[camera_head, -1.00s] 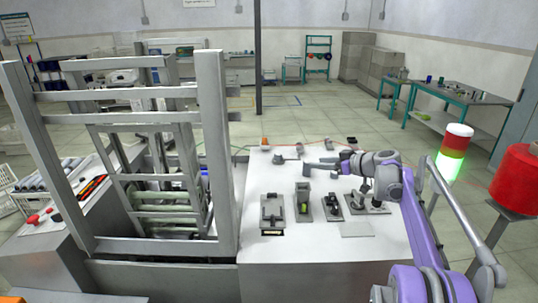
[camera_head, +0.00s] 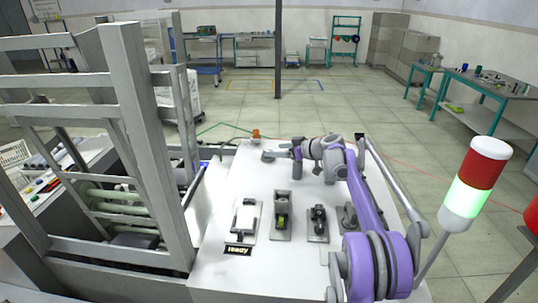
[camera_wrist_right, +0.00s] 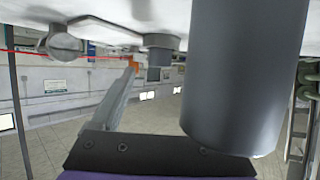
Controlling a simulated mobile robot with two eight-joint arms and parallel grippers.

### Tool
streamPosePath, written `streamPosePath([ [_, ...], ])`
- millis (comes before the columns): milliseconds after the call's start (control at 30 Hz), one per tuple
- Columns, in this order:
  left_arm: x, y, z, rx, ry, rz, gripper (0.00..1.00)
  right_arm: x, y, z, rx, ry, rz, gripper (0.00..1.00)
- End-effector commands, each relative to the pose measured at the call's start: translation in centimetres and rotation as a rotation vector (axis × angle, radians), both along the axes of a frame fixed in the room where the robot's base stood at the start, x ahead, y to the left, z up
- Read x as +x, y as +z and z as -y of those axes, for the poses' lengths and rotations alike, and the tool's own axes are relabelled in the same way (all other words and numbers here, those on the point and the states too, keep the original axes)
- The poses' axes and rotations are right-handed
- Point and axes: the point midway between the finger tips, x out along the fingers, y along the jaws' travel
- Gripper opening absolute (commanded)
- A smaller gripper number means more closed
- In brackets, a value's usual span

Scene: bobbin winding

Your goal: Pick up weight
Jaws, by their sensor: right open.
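No object is labelled as the weight. A dark grey cylinder (camera_wrist_right: 245,70) fills the right of the right wrist view, very close to the camera; it may be the weight. In the head view a small dark upright shape (camera_head: 297,150) beside my right gripper (camera_head: 276,155) may be the same cylinder. The right gripper reaches left over the far part of the white table and is open. One long grey finger shows in the right wrist view; the other appears hidden behind the cylinder. I cannot tell whether the cylinder stands between the fingers. My left gripper is out of view.
A metal frame (camera_head: 150,150) rises at left; a signal lamp (camera_head: 475,185) stands at right.

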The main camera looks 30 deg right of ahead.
Motion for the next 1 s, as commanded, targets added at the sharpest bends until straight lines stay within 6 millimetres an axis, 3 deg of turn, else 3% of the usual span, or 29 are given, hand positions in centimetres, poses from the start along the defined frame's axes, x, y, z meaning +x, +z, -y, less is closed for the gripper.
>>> streamPosePath([
  [200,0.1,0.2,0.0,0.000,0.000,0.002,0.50,2.2,-1.1,-0.8,-0.001,0.001,0.000,0.78],
  [433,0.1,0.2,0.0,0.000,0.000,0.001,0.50,2.3,-1.2,-0.8,0.000,0.000,0.000,0.78],
  [867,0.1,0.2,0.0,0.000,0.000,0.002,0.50,2.3,-1.1,-0.8,0.000,0.000,0.000,0.02],
  [1000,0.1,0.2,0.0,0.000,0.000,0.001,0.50,2.3,-1.1,-0.8,0.000,0.000,0.000,0.00],
])
